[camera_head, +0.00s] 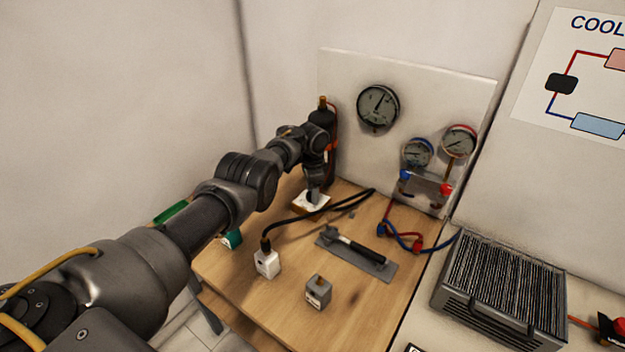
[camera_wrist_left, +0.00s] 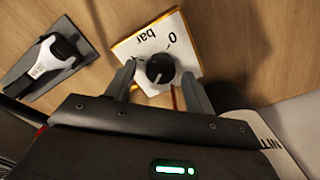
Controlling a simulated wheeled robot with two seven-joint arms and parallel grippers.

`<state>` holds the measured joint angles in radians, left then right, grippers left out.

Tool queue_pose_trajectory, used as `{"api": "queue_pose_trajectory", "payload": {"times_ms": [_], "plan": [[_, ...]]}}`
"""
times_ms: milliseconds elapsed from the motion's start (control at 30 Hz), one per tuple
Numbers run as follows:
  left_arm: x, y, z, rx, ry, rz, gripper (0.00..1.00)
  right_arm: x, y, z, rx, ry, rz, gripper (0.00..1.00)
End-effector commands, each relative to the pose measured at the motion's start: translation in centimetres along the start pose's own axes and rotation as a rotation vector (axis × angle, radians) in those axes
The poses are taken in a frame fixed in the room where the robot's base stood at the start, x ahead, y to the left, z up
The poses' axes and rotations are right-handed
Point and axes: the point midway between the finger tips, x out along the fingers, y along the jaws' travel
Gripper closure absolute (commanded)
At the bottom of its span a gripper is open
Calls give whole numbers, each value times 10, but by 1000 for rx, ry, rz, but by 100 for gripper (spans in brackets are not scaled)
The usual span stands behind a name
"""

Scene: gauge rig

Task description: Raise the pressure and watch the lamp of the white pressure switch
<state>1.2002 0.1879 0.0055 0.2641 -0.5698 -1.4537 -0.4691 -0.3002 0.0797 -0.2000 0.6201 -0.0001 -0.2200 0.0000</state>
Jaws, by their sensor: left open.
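The white pressure switch (camera_head: 267,263) stands on the wooden table, a black plug and hose on its top. I cannot make out a lit lamp on it. A white dial plate marked "0" and "bar" (camera_wrist_left: 140,45) carries a black knob (camera_wrist_left: 160,68); the plate (camera_head: 303,205) also shows in the head view, partly behind my left gripper (camera_head: 314,193). In the left wrist view my left gripper (camera_wrist_left: 160,85) is open, its fingers on either side of the knob; contact is unclear. A large round gauge (camera_head: 378,105) hangs on the panel. My right gripper is out of view.
A grey block-shaped device (camera_head: 318,292) stands at the table's front. Two smaller gauges (camera_head: 417,152) with red and blue hoses are on the panel (camera_head: 340,75). A dark bottle (camera_head: 325,165) stands behind my left gripper. A finned unit (camera_head: 500,290) is right.

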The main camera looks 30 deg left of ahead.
Motion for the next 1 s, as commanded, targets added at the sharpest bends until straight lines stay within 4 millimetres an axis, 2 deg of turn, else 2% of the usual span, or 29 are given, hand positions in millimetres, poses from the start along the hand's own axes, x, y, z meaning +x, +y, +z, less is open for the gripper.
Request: {"api": "queue_pose_trajectory", "payload": {"times_ms": [100,300,500,667,1000], "plan": [[-26,-1,0,0,2,-4,46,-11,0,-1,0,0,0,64],[-64,-1,-1,0,4,-3,46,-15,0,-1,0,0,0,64],[-90,0,-1,1,2,-2,46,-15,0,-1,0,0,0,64],[-98,0,-1,0,2,-2,46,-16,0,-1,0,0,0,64],[-98,0,-1,0,1,-2,46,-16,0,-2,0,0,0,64]]}}
